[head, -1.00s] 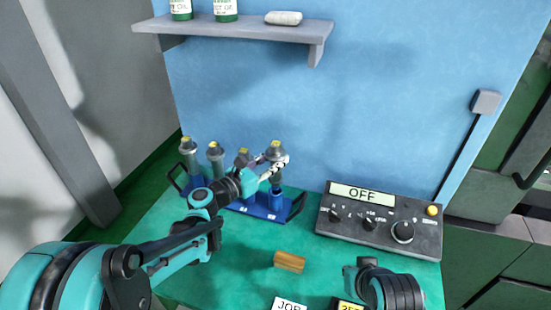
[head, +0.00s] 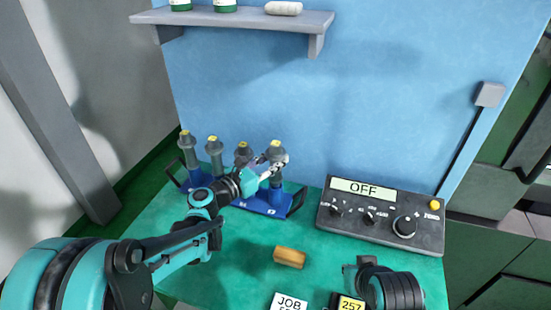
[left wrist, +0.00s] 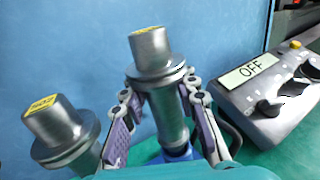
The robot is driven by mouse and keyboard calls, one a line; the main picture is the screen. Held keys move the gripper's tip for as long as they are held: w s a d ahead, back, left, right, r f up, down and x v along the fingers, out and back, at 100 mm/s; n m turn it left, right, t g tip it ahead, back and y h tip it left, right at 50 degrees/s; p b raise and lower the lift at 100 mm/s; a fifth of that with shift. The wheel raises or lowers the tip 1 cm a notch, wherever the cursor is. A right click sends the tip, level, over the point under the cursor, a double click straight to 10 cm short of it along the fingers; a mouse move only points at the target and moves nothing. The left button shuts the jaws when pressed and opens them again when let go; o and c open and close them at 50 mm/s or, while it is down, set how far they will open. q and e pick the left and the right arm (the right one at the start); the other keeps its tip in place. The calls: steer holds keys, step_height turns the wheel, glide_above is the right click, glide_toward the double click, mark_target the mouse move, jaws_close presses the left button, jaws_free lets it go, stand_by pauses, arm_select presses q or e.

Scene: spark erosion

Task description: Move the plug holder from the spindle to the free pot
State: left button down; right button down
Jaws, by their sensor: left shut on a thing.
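A grey plug holder (head: 276,151) with a yellow-marked top stands at the right end of the blue rack (head: 262,207). It also shows upright in the left wrist view (left wrist: 155,55). My left gripper (head: 268,170) is shut on its body, with one purple-padded finger on each side in the wrist view (left wrist: 165,125). The blue pot (left wrist: 181,153) is directly under the holder; its seating is partly hidden by the fingers. Several similar holders stand in the rack to its left, the nearest (left wrist: 62,132) tilted in the wrist view. Dark parts of my right arm show at lower right; its fingers cannot be made out.
A control box (head: 380,217) reading OFF stands on the right of the green table (head: 235,262). A yellow-brown block (head: 290,258) lies mid-table. A JOB card (head: 289,302) and a 257 card (head: 350,303) are at the front. A shelf (head: 240,18) hangs above on the blue wall.

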arm_select(q)
steer(key=shift+f+b, duration=0.6)
steer(key=shift+f, duration=0.55)
steer(key=c, duration=1.1)
jaws_free()
steer(key=shift+s+a, duration=0.1)
steer(key=v, duration=1.1)
steer(key=shift+s+a, duration=0.25)
